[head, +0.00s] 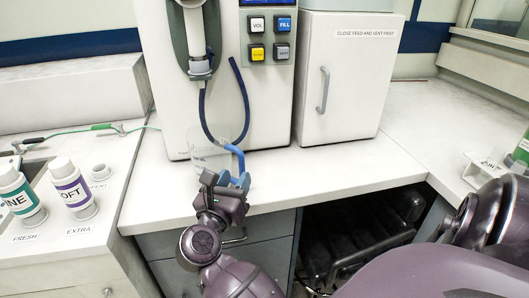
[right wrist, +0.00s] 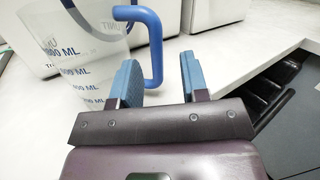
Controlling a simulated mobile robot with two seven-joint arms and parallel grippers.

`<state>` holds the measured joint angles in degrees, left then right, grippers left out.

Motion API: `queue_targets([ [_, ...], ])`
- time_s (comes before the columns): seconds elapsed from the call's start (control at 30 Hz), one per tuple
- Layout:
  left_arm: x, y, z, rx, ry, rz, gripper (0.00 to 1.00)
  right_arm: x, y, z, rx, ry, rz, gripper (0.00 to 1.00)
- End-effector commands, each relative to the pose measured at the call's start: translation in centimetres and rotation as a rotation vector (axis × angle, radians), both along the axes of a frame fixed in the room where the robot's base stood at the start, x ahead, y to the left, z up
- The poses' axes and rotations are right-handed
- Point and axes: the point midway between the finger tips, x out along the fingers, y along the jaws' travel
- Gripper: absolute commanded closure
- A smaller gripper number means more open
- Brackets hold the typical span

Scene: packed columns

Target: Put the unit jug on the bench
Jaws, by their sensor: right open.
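The unit jug (head: 207,156) is clear with a blue handle and stands upright on the white bench top (head: 290,174), in front of the dispensing machine. In the right wrist view the jug (right wrist: 75,55) shows blue volume marks, and its handle (right wrist: 154,50) faces my gripper. My right gripper (head: 235,181) is open at the handle. In the right wrist view the handle appears between the two blue fingers (right wrist: 158,78); I cannot tell whether either touches it. My left gripper is not in view.
The machine (head: 165,80) with a hanging blue hose (head: 245,98) stands behind the jug. A white cabinet (head: 345,75) is to its right. Two labelled bottles (head: 72,188) stand on the left counter. The bench right of the jug is clear.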

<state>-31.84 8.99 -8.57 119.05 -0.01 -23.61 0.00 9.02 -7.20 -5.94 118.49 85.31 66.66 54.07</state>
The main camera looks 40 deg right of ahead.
Motion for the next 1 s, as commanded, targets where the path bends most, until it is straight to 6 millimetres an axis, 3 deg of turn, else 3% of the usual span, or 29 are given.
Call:
queue_targets([
  [0.2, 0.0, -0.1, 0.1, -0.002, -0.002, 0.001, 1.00, -1.6, 1.0, -0.6, -0.638, 0.341, 0.094, 0.59],
  [0.37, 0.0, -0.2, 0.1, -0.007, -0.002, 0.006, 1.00, -2.7, 3.6, -3.9, -1.154, 0.669, 0.183, 0.59],
  [0.47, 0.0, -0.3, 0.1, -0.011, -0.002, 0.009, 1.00, -4.0, 5.2, -7.7, -1.476, 0.886, 0.252, 0.59],
  [0.6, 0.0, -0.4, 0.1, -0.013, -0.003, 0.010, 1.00, -7.1, 6.4, -14.6, -1.927, 1.194, 0.372, 0.59],
  [0.73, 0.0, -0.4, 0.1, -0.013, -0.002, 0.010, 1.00, -11.4, 6.1, -21.0, -2.309, 1.446, 0.507, 0.59],
  [0.87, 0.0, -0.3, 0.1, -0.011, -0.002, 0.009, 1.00, -15.6, 4.8, -25.3, -2.591, 1.622, 0.631, 0.59],
  [0.9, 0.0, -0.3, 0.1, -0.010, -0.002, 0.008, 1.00, -16.6, 4.4, -26.2, 2.560, -1.601, -0.640, 0.59],
  [1.0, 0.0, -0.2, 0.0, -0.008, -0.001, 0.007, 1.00, -18.3, 3.7, -27.5, 2.455, -1.533, -0.639, 0.59],
])
